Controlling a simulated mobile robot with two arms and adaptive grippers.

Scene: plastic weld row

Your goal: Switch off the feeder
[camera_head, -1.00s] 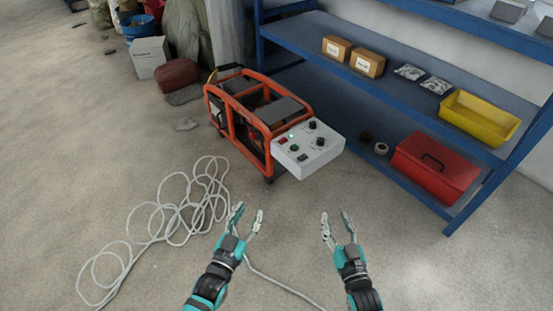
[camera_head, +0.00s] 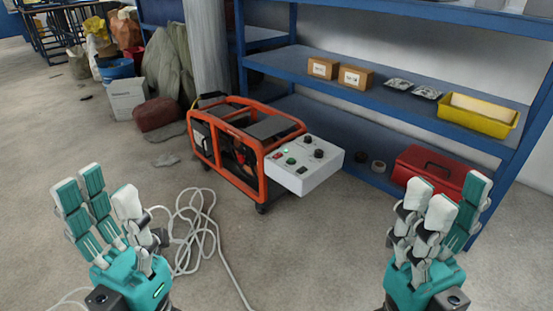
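The feeder (camera_head: 230,140) is an orange-framed machine on small wheels, standing on the floor in the middle of the head view. A white control box (camera_head: 318,176) sticks out from its right end. Its top carries several black knobs, a green button (camera_head: 291,161), a small lit green lamp (camera_head: 285,151), a red switch (camera_head: 278,156) and a dark switch (camera_head: 302,170). My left gripper (camera_head: 105,205) is open and empty at the lower left, in front of the feeder. My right gripper (camera_head: 440,210) is open and empty at the lower right, apart from the control box.
A blue shelf (camera_head: 395,100) stands behind, with cardboard boxes (camera_head: 355,77), a yellow bin (camera_head: 478,115) and a red toolbox (camera_head: 432,170). A loose white cable (camera_head: 208,232) lies on the floor. The floor between my grippers is mostly clear.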

